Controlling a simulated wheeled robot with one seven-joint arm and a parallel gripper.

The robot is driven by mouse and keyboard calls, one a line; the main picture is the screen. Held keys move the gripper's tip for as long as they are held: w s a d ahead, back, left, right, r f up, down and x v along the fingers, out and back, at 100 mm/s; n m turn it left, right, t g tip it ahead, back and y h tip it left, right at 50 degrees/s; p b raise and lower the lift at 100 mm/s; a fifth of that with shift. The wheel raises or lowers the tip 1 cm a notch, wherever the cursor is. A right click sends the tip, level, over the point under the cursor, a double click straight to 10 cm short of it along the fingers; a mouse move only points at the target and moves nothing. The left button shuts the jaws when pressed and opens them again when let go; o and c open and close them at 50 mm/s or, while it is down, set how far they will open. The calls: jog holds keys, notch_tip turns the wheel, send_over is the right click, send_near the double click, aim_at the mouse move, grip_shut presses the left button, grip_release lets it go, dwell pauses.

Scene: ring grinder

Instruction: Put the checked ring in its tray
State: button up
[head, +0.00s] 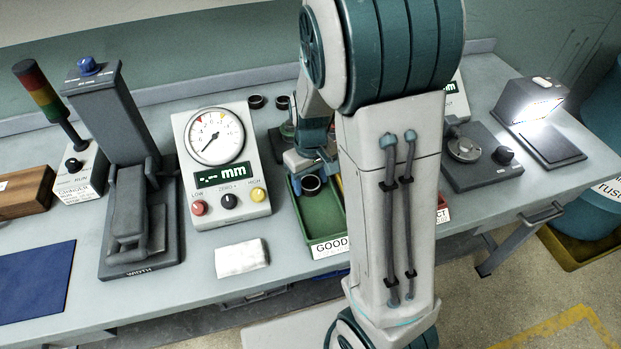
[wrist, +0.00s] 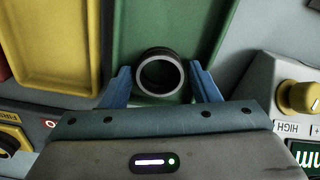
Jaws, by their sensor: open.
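A dark ring (wrist: 160,54) with a pale rim face stands between the two blue fingertips of my gripper (wrist: 159,76) in the wrist view. The fingers are open, with a narrow gap showing on each side of the ring. The ring is over the green tray (wrist: 208,30) and appears to rest on its floor. In the head view the ring (head: 311,185) is inside the green tray (head: 322,222), whose front label reads GOOD. My gripper (head: 308,168) is just above it there, partly hidden by my arm.
A yellow tray (wrist: 55,45) lies beside the green one. Two other dark rings, one left (head: 256,101) and one right (head: 282,102), sit behind the dial gauge (head: 221,165). A white block (head: 241,258) lies on the bench front. My arm hides the bench middle.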

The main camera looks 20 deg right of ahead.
notch_tip(320, 180, up, 11)
jog(key=s+r+m+t, duration=0.3)
jog(key=s, duration=1.1)
jog(key=shift+r, duration=0.15)
jog(key=shift+s, duration=0.1)
jog(key=c, duration=0.4)
jog(key=shift+a, duration=0.1)
jog(key=shift+c, duration=0.2)
